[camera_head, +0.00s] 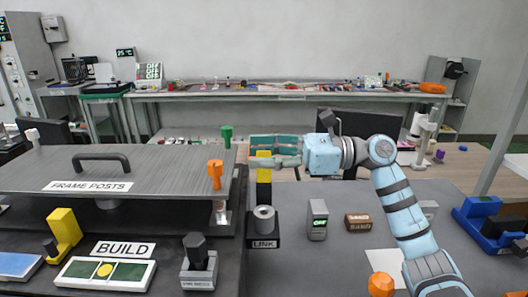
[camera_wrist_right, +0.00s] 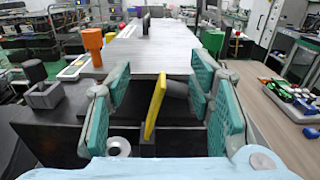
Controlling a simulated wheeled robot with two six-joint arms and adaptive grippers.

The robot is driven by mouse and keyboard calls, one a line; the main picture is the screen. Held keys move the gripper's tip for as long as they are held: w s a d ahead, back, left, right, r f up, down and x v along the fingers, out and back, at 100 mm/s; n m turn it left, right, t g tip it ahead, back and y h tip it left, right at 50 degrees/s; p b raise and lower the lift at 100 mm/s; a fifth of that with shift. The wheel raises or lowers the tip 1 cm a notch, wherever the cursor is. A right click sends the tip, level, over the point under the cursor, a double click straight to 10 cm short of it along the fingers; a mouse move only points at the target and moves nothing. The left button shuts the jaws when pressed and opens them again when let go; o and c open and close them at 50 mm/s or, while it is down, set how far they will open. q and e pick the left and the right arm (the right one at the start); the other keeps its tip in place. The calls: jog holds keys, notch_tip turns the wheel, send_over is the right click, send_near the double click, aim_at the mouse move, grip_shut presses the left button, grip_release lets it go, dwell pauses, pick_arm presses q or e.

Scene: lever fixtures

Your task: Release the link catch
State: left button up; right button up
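The link catch is a dark fixture marked LINK (camera_head: 264,243) at the front edge of the bench, with a grey cylinder (camera_head: 264,218) on it and an upright yellow lever (camera_head: 264,173) behind. My right gripper (camera_head: 274,150) reaches in from the right at the height of the lever's top. In the right wrist view, the yellow lever (camera_wrist_right: 155,104) stands slightly tilted between the open teal fingers (camera_wrist_right: 160,105), with gaps on both sides. The grey cylinder (camera_wrist_right: 118,147) shows low beside the left finger. My left gripper is not in view.
A grey FRAME POSTS panel (camera_head: 130,165) with a dark handle lies to the left, with an orange knob (camera_head: 215,172) and a green knob (camera_head: 227,134) near its right edge. A grey box (camera_head: 318,220) and a brown block (camera_head: 358,221) stand right of the fixture.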

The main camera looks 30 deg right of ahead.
grip_shut()
jog(key=m+p, duration=0.1)
jog(key=w+m+p, duration=0.1)
jog(key=p, duration=0.1)
jog(key=shift+d+r, duration=0.15)
jog(key=shift+d, duration=0.05)
jog(key=shift+w+d+f+m+p, duration=0.1)
jog(key=shift+w+f+m+p, duration=0.1)
jog(key=shift+m+p, duration=0.3)
jog(key=shift+f, duration=0.15)
jog(key=shift+o, duration=0.2)
grip_release()
jog(key=shift+f+b, duration=0.1)
jog(key=shift+b, duration=0.2)
jog(key=shift+d, duration=0.15)
jog(key=v, duration=1.1)
jog(key=shift+s+d, duration=0.2)
jog(key=shift+d, duration=0.15)
